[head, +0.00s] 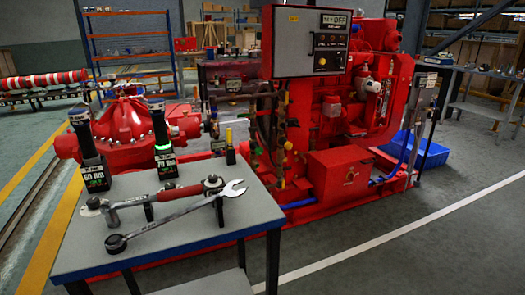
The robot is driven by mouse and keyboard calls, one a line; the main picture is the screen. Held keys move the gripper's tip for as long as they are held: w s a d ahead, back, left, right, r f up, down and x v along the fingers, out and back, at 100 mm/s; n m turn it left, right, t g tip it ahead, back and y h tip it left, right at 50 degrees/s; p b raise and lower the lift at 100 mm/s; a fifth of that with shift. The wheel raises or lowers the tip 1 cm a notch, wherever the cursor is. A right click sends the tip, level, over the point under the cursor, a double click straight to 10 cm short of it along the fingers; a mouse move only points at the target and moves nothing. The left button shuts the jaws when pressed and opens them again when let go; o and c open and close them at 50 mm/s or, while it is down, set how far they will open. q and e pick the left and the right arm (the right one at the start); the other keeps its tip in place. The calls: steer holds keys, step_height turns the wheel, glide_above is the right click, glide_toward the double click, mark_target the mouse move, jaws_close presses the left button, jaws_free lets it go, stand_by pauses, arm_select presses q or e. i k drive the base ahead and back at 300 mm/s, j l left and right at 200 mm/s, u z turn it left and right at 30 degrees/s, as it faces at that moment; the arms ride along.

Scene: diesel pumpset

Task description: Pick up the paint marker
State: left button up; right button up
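A small upright item with a yellow top and dark lower part (229,148) stands at the back right corner of the grey work table (245,215). It looks like the paint marker, but it is too small to be sure. Neither of my grippers shows in the head view.
A red-handled tool (160,197) and an open-end wrench (180,215) lie along the table front. Two black upright tools, one left (87,150) and one right (162,140), stand at the back. A red pumpset (340,170) is behind.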

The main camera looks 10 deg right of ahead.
mark_target(230, 146)
steer(key=i+l+z, duration=0.25)
steer(key=i, duration=0.6)
steer(key=i+z, duration=0.3)
steer(key=i, duration=0.55)
